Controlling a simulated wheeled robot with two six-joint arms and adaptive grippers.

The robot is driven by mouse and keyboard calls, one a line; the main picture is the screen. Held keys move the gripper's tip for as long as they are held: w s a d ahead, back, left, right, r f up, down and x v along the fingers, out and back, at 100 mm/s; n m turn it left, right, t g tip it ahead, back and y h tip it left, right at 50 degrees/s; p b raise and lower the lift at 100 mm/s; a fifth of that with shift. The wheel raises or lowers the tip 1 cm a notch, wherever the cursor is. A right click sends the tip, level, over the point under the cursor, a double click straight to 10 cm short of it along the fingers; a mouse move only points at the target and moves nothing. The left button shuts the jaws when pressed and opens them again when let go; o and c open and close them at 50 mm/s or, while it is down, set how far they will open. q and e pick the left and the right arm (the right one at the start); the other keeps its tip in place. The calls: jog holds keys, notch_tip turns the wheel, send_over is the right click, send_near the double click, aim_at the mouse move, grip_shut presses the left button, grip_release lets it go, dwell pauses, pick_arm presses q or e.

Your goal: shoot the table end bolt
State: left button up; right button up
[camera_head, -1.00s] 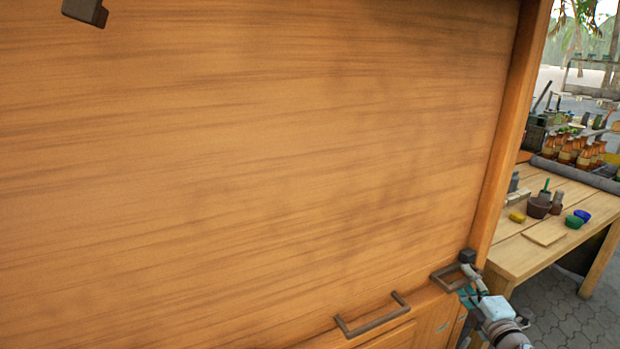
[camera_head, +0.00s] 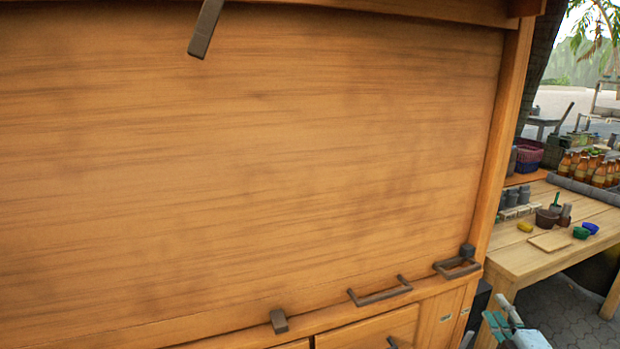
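A large wooden panel (camera_head: 250,170) of a cabinet fills most of the head view. At its lower right corner, nearest the work table, sits a small dark block (camera_head: 468,250), with a dark bar-shaped handle (camera_head: 457,268) just below it. I cannot tell which of these parts is the bolt. My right gripper (camera_head: 502,318) is at the bottom right, below and right of the handle and apart from it. Its teal and grey fingers look spread, with nothing seen between them. My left gripper is not in view.
A second dark handle (camera_head: 380,291) and a dark tab (camera_head: 279,321) are on the lower ledge. A dark latch (camera_head: 205,30) hangs at the top. The wooden work table (camera_head: 560,255) at right carries pots, bottles and a board. Paved floor lies below it.

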jog(key=d+f+m+g+h, duration=0.2)
jog(key=d+f+m, duration=0.15)
jog(key=f, duration=0.35)
jog(key=s+a+f+m+g+p, duration=0.1)
jog(key=s+a+f+m+g, duration=0.2)
jog(key=s+f, duration=0.65)
jog(key=s+a+f+m+g+p, duration=0.15)
jog(key=s+f+m+g, duration=0.45)
jog(key=f, duration=0.6)
pick_arm(q)
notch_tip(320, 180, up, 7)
jog(key=p, duration=0.4)
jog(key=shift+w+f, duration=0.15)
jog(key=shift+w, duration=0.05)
pick_arm(e)
jog(key=s+a+f+m+g+y, duration=0.1)
jog(key=s+a+f, duration=0.3)
jog(key=s, duration=0.8)
jog(key=s+a+f+m+g+y, duration=0.1)
jog(key=s+a+f, duration=0.3)
jog(key=s+a, duration=0.4)
jog(key=s+a+f+m+g+y, duration=0.1)
jog(key=s+a+f+g, duration=0.2)
jog(key=s, duration=1.2)
jog(key=a+f, duration=0.2)
jog(key=a, duration=0.2)
jog(key=shift+s+g, duration=0.3)
jog(key=shift+s, duration=0.05)
jog(key=shift+f, duration=0.1)
